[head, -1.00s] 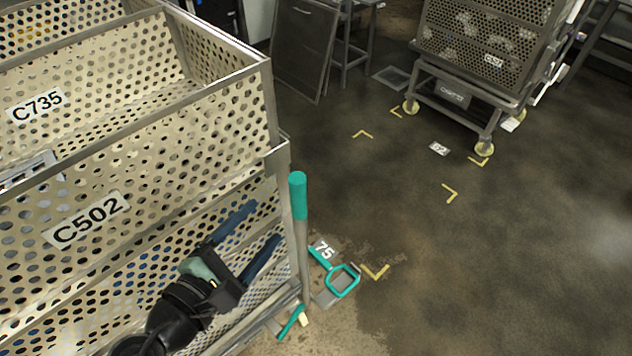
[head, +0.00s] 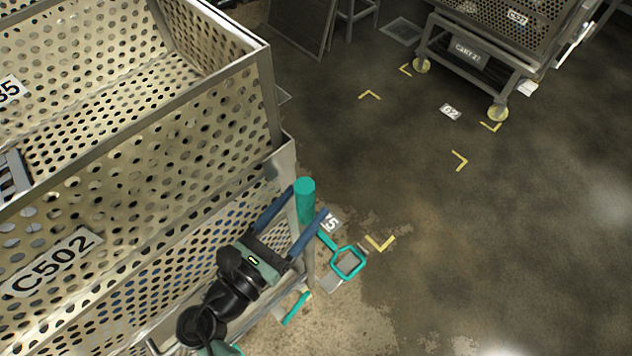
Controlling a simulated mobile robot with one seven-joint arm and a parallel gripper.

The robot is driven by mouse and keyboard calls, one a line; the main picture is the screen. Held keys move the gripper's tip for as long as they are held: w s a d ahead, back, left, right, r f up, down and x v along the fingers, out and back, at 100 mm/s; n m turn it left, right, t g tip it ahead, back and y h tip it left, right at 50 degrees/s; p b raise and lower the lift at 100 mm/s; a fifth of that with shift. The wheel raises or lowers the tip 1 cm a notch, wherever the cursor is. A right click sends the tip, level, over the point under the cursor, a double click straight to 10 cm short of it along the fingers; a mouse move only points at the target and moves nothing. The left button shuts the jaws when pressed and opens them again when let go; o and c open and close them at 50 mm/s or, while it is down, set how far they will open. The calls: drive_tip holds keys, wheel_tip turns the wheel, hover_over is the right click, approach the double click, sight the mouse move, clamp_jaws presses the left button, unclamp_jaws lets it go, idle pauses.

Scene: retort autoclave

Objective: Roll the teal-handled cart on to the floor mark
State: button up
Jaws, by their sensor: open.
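The cart with the teal-topped handle post (head: 304,202) stands at the left and carries perforated metal baskets (head: 90,215), one labelled C502. My gripper (head: 309,203) is open, its two blue fingers on either side of the post just below or at its teal grip. I cannot tell whether they touch it. Yellow corner marks lie on the floor: one (head: 380,243) right of the cart beside a partly hidden number plate (head: 329,220), and several around the plate 62 (head: 450,112), including a near corner (head: 460,160).
A teal loop (head: 348,262) and a teal bar (head: 296,308) sit low by the cart's corner. Another cart (head: 462,50) on yellow-wheeled casters stands behind the 62 plate. A dark panel (head: 300,22) leans at the back. The floor at right is clear.

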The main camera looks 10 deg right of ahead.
drive_tip(key=x, duration=0.4)
drive_tip(key=shift+w+d, duration=0.25)
clamp_jaws()
drive_tip(key=shift+p, duration=0.3)
idle(1.0)
